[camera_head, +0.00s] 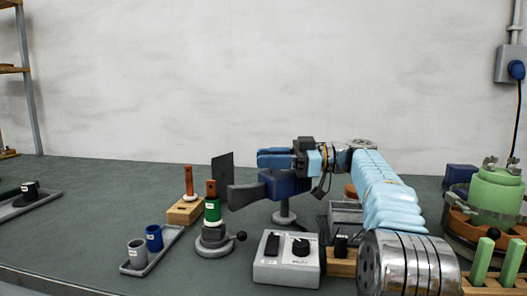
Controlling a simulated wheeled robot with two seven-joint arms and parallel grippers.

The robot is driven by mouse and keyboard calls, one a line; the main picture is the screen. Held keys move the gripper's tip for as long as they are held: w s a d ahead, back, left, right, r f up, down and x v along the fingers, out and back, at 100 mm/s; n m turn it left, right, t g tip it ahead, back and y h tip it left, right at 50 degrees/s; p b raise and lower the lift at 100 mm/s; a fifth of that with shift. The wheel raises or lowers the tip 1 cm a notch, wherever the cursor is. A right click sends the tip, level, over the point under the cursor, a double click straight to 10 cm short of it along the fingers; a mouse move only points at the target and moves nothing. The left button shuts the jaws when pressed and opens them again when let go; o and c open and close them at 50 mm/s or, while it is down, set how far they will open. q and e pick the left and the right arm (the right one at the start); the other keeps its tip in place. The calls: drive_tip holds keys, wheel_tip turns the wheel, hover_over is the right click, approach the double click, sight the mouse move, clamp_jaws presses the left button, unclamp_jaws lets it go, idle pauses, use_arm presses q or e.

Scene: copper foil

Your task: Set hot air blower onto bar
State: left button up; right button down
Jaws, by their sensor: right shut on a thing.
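The hot air blower (286,184) has a dark blue body and a grey flared nozzle (243,195) pointing left. My right gripper (273,158) reaches in from the right, level and pointing left, just above the blue body. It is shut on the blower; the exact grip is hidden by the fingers. A grey stand with a short post and round foot (284,217) is directly below the blower. Its top is hidden behind the body, so I cannot tell whether they touch. No separate bar shows clearly. My left gripper is not in view.
A grey control box (287,260) stands in front. A green-collared piece on a round base (213,225), a wooden block (185,212) and a tray with cups (150,250) are left. A dark upright plate (222,168) is near the nozzle. A green pot (494,190) is right.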

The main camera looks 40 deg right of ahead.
idle(0.5)
drive_tip(key=c, duration=1)
unclamp_jaws()
drive_tip(key=shift+s+d, duration=0.1)
drive_tip(key=p+v, duration=0.3)
drive_tip(key=v, duration=0.4)
drive_tip(key=shift+d, duration=0.2)
